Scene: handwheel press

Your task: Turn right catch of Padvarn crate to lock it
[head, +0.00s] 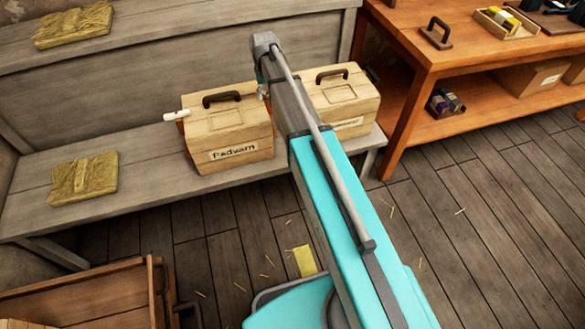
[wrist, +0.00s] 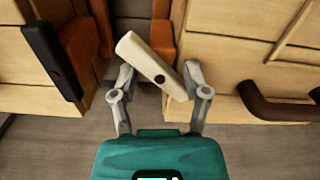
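The Padvarn crate (head: 225,145) is a pale wooden box with a dark handle on the bench; its name label faces front. A white catch (head: 176,116) sticks out level from its left side. Its right side is partly behind my arm. My gripper (head: 262,90) reaches down between this crate and the neighbouring one. In the wrist view a cream catch (wrist: 148,58) with a dark pivot lies tilted at an orange mount. My gripper (wrist: 158,78) is open there, one finger on each side of the catch. The right finger is close to its lower end; contact is unclear.
A second labelled crate (head: 345,100) stands close on the right, leaving a narrow gap. A dark catch (wrist: 50,62), apart from my fingers, shows on the crate at left in the wrist view. An orange workbench (head: 420,60) stands right.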

